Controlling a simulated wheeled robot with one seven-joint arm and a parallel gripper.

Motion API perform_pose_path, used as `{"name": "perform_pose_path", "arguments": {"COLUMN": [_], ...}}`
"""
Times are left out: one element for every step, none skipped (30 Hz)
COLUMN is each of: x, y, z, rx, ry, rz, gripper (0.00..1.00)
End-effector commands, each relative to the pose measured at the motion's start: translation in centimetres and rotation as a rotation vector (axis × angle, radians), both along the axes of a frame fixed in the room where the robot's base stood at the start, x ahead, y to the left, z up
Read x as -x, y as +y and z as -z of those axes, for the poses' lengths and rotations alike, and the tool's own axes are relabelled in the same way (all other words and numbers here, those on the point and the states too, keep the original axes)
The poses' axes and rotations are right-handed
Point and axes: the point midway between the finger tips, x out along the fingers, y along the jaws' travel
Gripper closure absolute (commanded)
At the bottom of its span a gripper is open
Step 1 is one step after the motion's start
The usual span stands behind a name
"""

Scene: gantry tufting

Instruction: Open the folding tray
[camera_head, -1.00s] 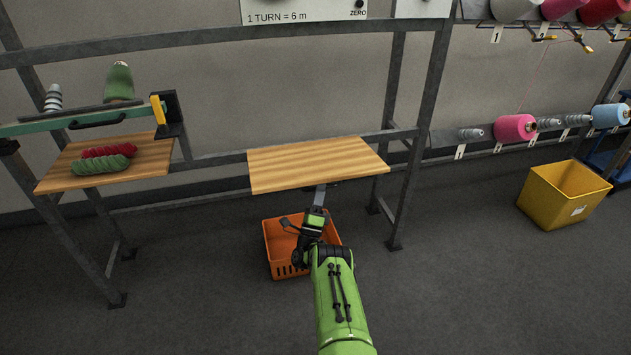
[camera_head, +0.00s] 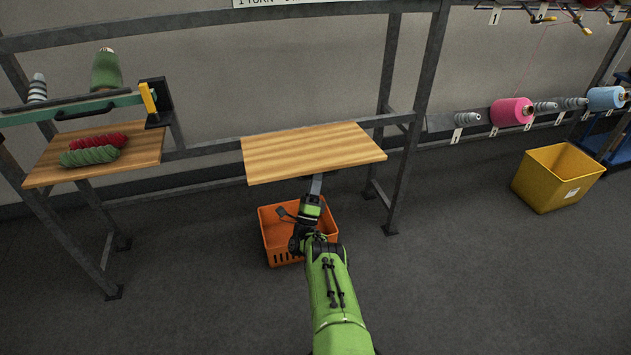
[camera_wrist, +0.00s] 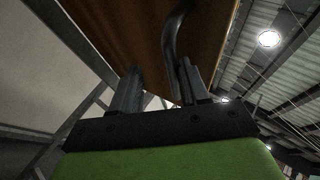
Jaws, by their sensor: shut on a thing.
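The folding tray (camera_head: 312,150) is a light striped wooden board on the grey frame. It stands out roughly level, with nothing on top. In the wrist view its brown underside (camera_wrist: 135,25) fills the upper middle, with a dark curved handle (camera_wrist: 172,42) hanging from it. My gripper (camera_head: 316,184) is under the tray's front edge, pointing up. In the wrist view its fingers (camera_wrist: 160,85) are around the lower part of the handle. The exact contact is dark and partly hidden by the fingers.
An orange basket (camera_head: 275,238) stands on the floor below the tray, partly behind my arm. At left, another wooden board (camera_head: 55,172) holds red and green yarn hanks. A yellow bin (camera_head: 540,190) stands at right. Grey frame legs (camera_head: 385,205) flank the tray. The front floor is clear.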

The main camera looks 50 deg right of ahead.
Motion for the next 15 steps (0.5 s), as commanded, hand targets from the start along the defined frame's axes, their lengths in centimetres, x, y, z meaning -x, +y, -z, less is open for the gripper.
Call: {"name": "perform_pose_path", "arguments": {"x": [-0.1, -0.1, -0.1, -0.1, -0.1, -0.1, -0.1, -0.1, -0.1, 0.0, 0.1, 0.2, 0.4, 0.6, 1.0], "y": [-0.1, -0.1, 0.0, 0.0, -0.1, 0.0, -0.1, 0.0, 0.1, 0.2, 0.4, 0.8, 1.2, 1.7, 2.4], "z": [-0.2, -0.2, -0.2, -0.1, -0.1, -0.1, -0.1, -0.1, 0.0, 0.2, 0.4, 0.9, 1.3, 1.8, 2.5], "rx": [0.002, 0.002, 0.002, 0.002, 0.001, 0.001, 0.001, 0.001, 0.001, 0.000, 0.000, -0.001, -0.001, -0.002, -0.002], "ry": [0.002, 0.002, 0.002, 0.003, 0.004, 0.004, 0.004, 0.004, 0.004, 0.005, 0.005, 0.006, 0.007, 0.008, 0.008], "rz": [-0.002, -0.002, -0.002, -0.001, -0.001, -0.001, -0.001, -0.001, -0.001, -0.002, -0.002, -0.002, -0.003, -0.004, -0.004], "gripper": [0.63, 0.63, 0.63, 0.63, 0.63, 0.63, 0.63, 0.63, 0.63, 0.63, 0.63, 0.63, 0.63, 0.63, 0.63]}}
